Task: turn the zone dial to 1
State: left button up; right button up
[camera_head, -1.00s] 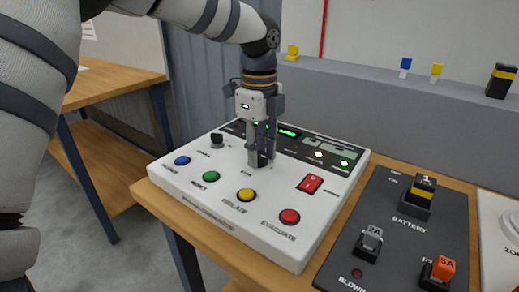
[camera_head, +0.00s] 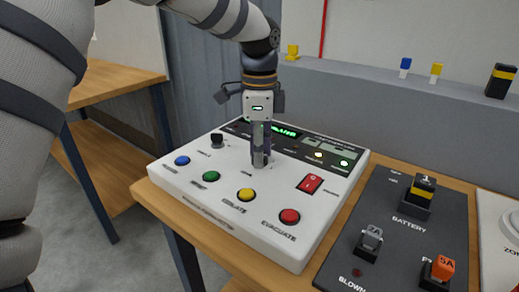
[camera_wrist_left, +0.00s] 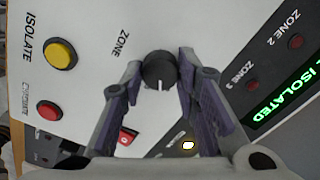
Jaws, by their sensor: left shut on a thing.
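The zone dial (camera_wrist_left: 159,68) is a small round black knob with a white pointer line. It stands on the white panel (camera_head: 185,200) beside the printed word ZONE. In the left wrist view its line points toward the bottom of the picture. My left gripper (camera_head: 261,160) comes down upright on the panel's middle and is shut on the dial; its two fingers (camera_wrist_left: 160,72) lie on either side of the knob. In the head view the fingers mostly hide the dial. The right gripper is not in view.
Around the dial are blue (camera_head: 182,161), green (camera_head: 211,176), yellow (camera_head: 247,194) and red (camera_head: 290,216) buttons, a black knob (camera_head: 217,140) and a red rocker switch (camera_head: 310,183). A lit green display (camera_wrist_left: 285,100) reads "ISOLATED" in part. A dark battery panel (camera_head: 400,225) stands to the right.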

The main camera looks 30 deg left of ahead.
pick_arm(q)
jog(key=n, duration=0.6)
jog(key=shift+n, duration=0.3)
jog(key=n, duration=0.5)
jog(key=shift+n, duration=0.3)
jog(key=o, duration=1.2)
jog(key=shift+c, duration=0.2)
jog(key=shift+r, duration=0.1)
notch_tip(320, 180, up, 12)
